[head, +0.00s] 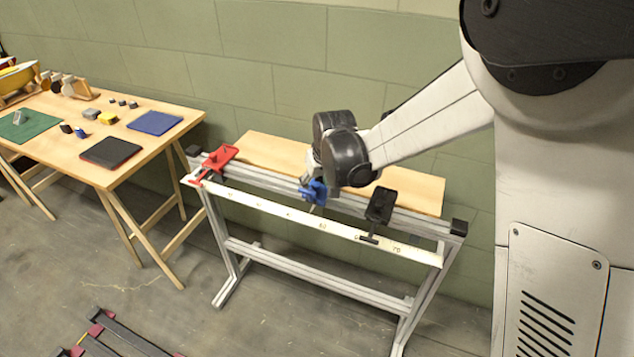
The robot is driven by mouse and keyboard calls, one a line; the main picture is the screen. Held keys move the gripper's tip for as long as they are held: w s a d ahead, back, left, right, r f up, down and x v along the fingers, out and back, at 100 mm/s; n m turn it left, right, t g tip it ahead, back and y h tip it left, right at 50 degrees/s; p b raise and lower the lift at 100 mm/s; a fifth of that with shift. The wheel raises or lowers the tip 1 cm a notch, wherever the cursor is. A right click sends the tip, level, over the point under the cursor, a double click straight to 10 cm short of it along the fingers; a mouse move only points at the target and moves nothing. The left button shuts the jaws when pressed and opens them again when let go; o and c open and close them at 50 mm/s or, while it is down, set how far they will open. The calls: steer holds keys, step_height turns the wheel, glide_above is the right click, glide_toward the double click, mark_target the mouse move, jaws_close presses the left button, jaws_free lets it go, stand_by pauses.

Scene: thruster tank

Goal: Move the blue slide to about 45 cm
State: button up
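The blue slide (315,191) sits on the grey rail (268,191), near the middle of its length. A pale scale strip (262,207) runs along the rail's front; a mark like 60 shows just right of the blue slide and 70 further right, but most figures are too small to read. My gripper (314,177) is right at the blue slide, from above and behind. My black wrist joints hide most of it, so I cannot see its fingers or whether they grip the slide.
A red slide (219,158) is near the rail's left end, and a black slide (380,205) is right of the blue one. The rail between red and blue looks clear. A wooden board (275,152) lies behind. A wooden table (150,109) with several small objects stands left.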

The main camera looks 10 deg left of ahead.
steer(key=v, duration=1.2)
steer(key=shift+d, duration=0.1)
steer(key=s+d+r+m+t, duration=0.1)
steer(key=s+d+r+m, duration=0.1)
steer(key=s+d+r, duration=0.35)
steer(key=s+d+r+m+t, duration=0.1)
steer(key=s+d+r, duration=0.1)
steer(key=s+d, duration=0.65)
steer(key=s+d+f+m+t+h, duration=0.1)
steer(key=s+d+f+m+h, duration=0.1)
steer(key=s+d, duration=0.9)
steer(key=shift+d+m, duration=0.5)
steer(key=shift+d, duration=0.55)
